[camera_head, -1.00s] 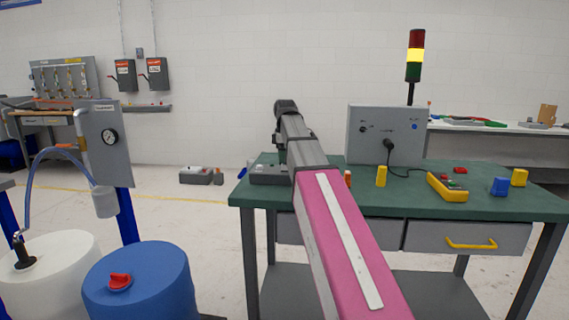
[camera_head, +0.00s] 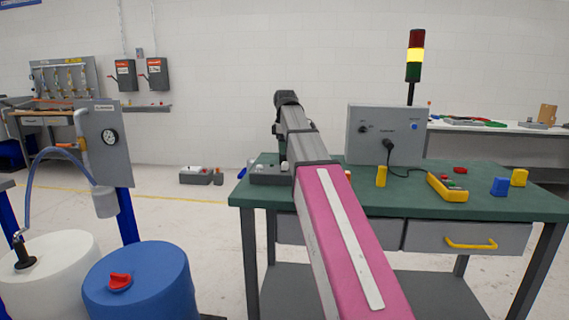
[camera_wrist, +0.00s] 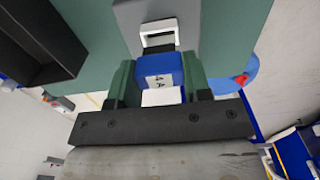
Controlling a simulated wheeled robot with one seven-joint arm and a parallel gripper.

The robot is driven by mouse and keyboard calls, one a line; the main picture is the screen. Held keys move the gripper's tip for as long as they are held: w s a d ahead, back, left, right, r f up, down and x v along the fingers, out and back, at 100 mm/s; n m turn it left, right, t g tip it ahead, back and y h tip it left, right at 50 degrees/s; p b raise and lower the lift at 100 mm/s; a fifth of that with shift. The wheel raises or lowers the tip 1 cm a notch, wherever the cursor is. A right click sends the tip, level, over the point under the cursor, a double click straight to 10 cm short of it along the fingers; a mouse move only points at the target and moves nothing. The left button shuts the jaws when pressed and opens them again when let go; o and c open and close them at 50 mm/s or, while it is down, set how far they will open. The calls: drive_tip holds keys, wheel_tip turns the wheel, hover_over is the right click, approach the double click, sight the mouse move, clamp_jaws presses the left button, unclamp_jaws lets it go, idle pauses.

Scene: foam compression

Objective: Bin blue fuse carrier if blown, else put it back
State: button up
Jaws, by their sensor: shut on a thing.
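In the wrist view, my gripper (camera_wrist: 158,74) has its green fingers shut on a blue carrier (camera_wrist: 168,63), one on each side. The carrier has a white face with small dark marks that I cannot read clearly. Just beyond it is a grey block (camera_wrist: 180,12) with a white-framed opening (camera_wrist: 159,38). I cannot tell whether the carrier touches this block. No bin can be identified for certain, and the fuse's condition does not show. In the head view, my arm hides the carrier and most of the gripper.
A stack light (camera_head: 414,56) glows yellow. A dark open-topped box (camera_wrist: 38,40) is upper left in the wrist view.

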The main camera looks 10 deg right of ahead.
drive_tip(key=shift+r, duration=1.1)
